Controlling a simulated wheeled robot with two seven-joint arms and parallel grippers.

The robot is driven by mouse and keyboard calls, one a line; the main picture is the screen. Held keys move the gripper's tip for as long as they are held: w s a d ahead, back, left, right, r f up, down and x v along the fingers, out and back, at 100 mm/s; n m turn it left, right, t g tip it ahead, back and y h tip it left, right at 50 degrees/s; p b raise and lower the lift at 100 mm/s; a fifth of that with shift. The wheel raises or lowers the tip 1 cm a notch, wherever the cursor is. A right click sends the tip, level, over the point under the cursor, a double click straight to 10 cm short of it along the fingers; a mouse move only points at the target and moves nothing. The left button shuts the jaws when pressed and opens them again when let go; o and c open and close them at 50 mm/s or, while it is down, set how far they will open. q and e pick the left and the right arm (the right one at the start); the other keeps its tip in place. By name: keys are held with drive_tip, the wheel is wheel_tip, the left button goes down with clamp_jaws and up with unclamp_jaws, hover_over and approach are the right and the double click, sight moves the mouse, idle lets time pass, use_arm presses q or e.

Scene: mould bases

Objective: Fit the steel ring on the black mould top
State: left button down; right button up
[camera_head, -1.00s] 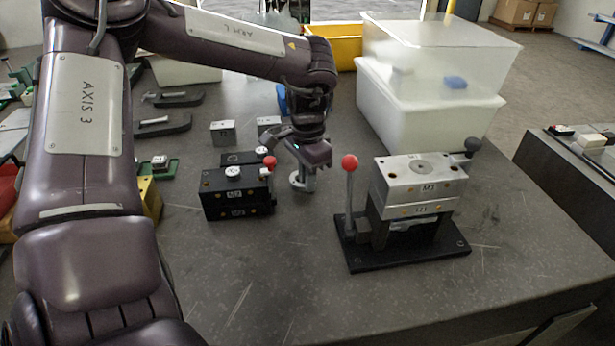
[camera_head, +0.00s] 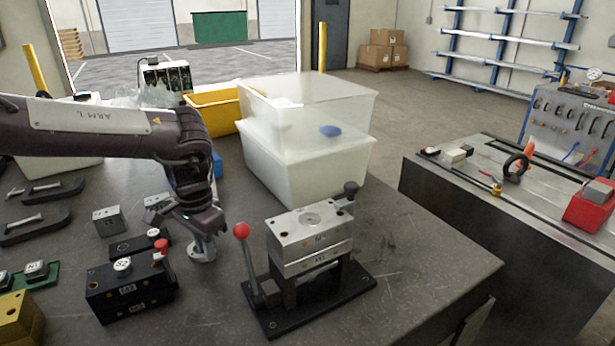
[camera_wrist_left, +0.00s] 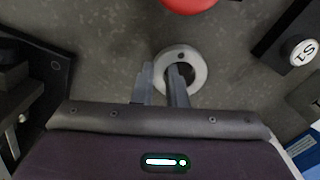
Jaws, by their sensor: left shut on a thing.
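The steel ring (camera_head: 202,250) is a pale grey ring near the table surface, right of the black mould. In the left wrist view the ring (camera_wrist_left: 196,76) shows its round hole, with one finger in the hole and the other outside the wall. My left gripper (camera_head: 198,234) is shut on the ring's wall. I cannot tell whether the ring touches the table. The black mould (camera_head: 132,300) is a block marked M2, with a white round knob on top and a red ball lever at its right. My right gripper is not in view.
A silver mould (camera_head: 310,238) on a black stand, with a red ball lever (camera_head: 241,231), stands right of the ring. White bins (camera_head: 300,165) and a yellow bin (camera_head: 212,112) are behind. A small steel block (camera_head: 108,221) and black clamps (camera_head: 40,228) lie left.

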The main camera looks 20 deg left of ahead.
use_arm(q)
drive_tip(key=shift+f, duration=0.7)
drive_tip(key=shift+r+b, duration=0.3)
drive_tip(key=shift+r, duration=0.05)
wheel_tip(320, 180, up, 4)
drive_tip(key=shift+r, duration=0.25)
drive_tip(key=shift+f, duration=0.1)
